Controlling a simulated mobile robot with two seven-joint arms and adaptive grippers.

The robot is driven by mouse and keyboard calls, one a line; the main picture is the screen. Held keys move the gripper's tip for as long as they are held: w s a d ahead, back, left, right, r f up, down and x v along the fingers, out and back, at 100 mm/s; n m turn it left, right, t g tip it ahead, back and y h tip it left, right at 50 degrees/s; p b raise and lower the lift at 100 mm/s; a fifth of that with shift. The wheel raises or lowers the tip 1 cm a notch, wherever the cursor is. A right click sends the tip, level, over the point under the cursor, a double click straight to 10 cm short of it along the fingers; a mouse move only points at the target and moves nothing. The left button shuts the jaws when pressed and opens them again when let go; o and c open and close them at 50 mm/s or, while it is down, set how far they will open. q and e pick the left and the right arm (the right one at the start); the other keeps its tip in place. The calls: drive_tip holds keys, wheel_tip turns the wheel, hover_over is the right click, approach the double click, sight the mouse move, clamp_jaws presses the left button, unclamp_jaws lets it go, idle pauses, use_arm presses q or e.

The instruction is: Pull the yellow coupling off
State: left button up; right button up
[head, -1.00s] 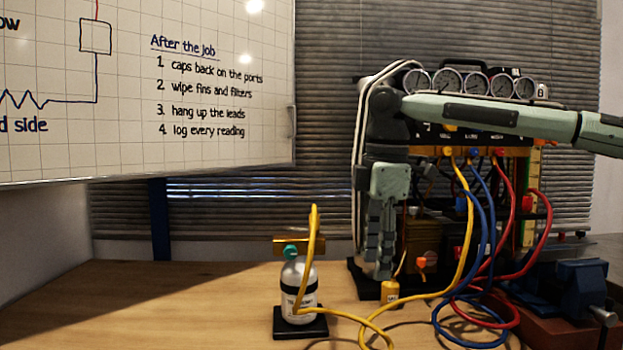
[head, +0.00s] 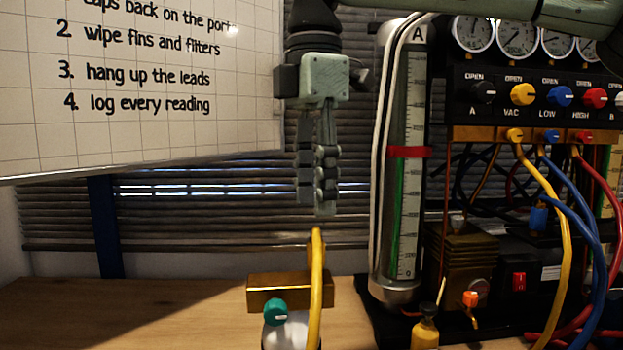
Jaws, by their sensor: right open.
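A yellow hose (head: 315,300) rises in front of a brass block (head: 265,292) and ends in a narrow yellow tip pointing up. At the rig, a yellow coupling (head: 514,136) sits at the brass manifold bar with a yellow hose hanging from it. My right gripper (head: 318,208) points down just above the tip of the near hose, open and empty, seen nearly edge-on. In the picture it is well to the left of the rig coupling. Depth between the fingers and the hose tip is hard to judge. My left gripper is out of view.
The gauge rig (head: 500,95) with knobs and blue and red hoses fills the right side. A glass cylinder (head: 412,170) stands between my right gripper and the manifold. A bottle with a green knob (head: 275,312) stands below. The table (head: 130,310) at left is clear.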

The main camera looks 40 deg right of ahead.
sight(314, 230)
drive_tip(key=shift+f, duration=0.25)
wheel_tip(314, 230, down, 6)
drive_tip(key=shift+s+a+r, duration=0.1)
drive_tip(key=shift+f, duration=0.65)
drive_tip(key=c, duration=0.3)
clamp_jaws()
drive_tip(key=c, duration=0.5)
unclamp_jaws()
drive_tip(key=shift+c, duration=0.2)
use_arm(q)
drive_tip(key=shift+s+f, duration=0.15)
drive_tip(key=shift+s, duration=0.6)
use_arm(e)
clamp_jaws()
